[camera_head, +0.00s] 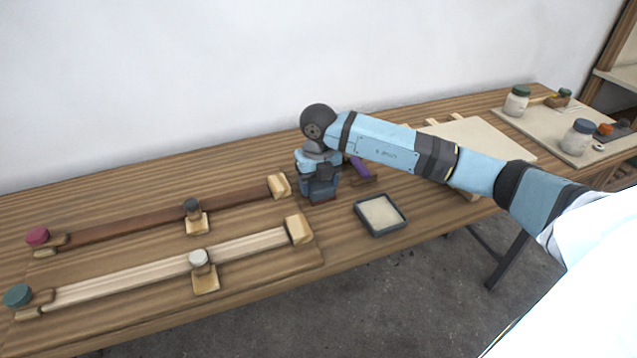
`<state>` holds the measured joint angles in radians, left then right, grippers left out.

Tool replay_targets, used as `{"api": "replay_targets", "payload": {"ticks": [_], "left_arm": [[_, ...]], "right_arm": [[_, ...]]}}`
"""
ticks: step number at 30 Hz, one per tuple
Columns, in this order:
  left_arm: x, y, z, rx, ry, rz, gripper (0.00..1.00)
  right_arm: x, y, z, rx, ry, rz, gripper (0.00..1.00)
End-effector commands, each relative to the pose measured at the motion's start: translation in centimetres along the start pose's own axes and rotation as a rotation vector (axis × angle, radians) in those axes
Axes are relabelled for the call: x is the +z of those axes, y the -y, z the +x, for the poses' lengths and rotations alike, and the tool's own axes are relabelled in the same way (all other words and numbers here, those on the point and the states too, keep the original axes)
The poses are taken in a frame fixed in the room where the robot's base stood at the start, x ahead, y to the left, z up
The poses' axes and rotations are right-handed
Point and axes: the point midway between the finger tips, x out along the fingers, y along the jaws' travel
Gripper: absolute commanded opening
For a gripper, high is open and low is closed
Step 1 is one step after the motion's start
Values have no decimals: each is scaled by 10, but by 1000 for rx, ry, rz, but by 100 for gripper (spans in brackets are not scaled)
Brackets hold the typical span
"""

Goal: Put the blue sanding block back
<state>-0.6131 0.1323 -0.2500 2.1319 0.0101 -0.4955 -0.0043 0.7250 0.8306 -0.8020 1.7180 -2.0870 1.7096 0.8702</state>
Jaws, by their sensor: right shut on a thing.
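My right gripper (320,184) points down at the workbench, beside the far end of the two long clamped strips. It is shut on a small block with a brownish underside (323,199), which I take to be the blue sanding block. The fingers hide most of it, and I cannot tell whether it touches the bench. A purple-topped block with a brown base (361,172) lies just right of the gripper, partly behind my arm. My left gripper is not in view.
A dark square tray with a pale inside (381,214) sits right of the gripper. Left are a dark strip (150,220) and a pale strip (150,275) with wooden stops. A pale panel (480,135) and a board with jars (552,125) lie right.

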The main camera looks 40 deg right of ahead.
Motion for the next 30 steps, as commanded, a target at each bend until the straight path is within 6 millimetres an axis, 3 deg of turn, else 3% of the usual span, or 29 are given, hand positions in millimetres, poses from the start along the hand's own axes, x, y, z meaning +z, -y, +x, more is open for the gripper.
{"api": "replay_targets", "payload": {"ticks": [6, 7, 9, 10, 21, 30], "left_arm": [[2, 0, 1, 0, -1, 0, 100], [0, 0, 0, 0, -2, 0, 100], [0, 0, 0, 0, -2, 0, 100], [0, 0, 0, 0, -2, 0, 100], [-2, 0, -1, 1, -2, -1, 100], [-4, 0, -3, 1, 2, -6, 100]], "right_arm": [[0, 0, 4, 0, 0, 1, 41], [0, 0, 3, 0, 0, 1, 70], [0, 0, 3, 0, 0, 1, 87], [0, 0, 3, 0, 0, 1, 89], [1, 0, -6, 0, 2, 1, 89], [1, 0, -66, 1, 4, 1, 89]]}}
